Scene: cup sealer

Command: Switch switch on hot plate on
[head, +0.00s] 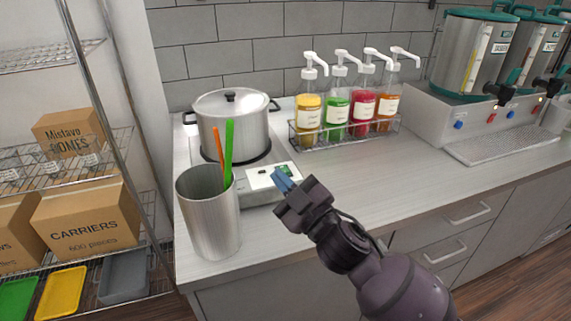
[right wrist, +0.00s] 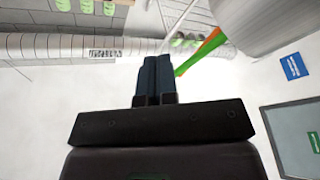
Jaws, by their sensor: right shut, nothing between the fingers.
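The hot plate (head: 258,194) stands on the counter with a lidded steel pot (head: 234,125) on its burner. Its white front panel (head: 259,181) has a small dark mark, perhaps the switch, and a green display beside it; whether the switch is on cannot be told. My right gripper (head: 283,180) is at the right part of this panel, its blue fingertips covering some of it. Contact cannot be told. In the right wrist view, the gripper's fingers (right wrist: 154,77) are together with nothing between them. My left gripper is not in view.
A tall steel cup (head: 208,225) with an orange and a green straw stands in front of the hot plate, left of my gripper. A wire rack (head: 345,136) of pump bottles stands behind to the right. The counter (head: 370,175) right of the gripper is clear.

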